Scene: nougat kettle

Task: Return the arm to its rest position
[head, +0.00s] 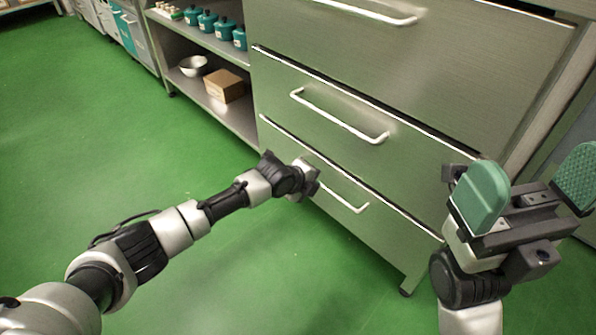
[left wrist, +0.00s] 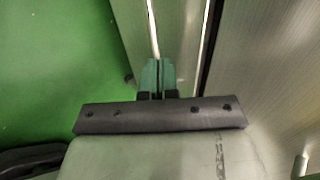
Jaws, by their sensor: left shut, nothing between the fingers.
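My left arm (head: 180,225) reaches from the lower left to the front of a steel drawer cabinet. Its gripper end (head: 308,180) is at the bottom drawer, by the left part of that drawer's white handle (head: 345,195); the fingertips are hidden in the head view. In the left wrist view the green fingers (left wrist: 157,76) are pressed together with nothing between them. I cannot tell whether they touch the cabinet. My right gripper (head: 528,188) is raised at the right, its green pads wide apart and empty.
The cabinet has a middle drawer with a white handle (head: 340,115) and an upper drawer (head: 400,60). An open shelf to its left holds teal canisters (head: 208,22), a metal bowl (head: 194,66) and a cardboard box (head: 224,86). The green floor (head: 90,130) at left is clear.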

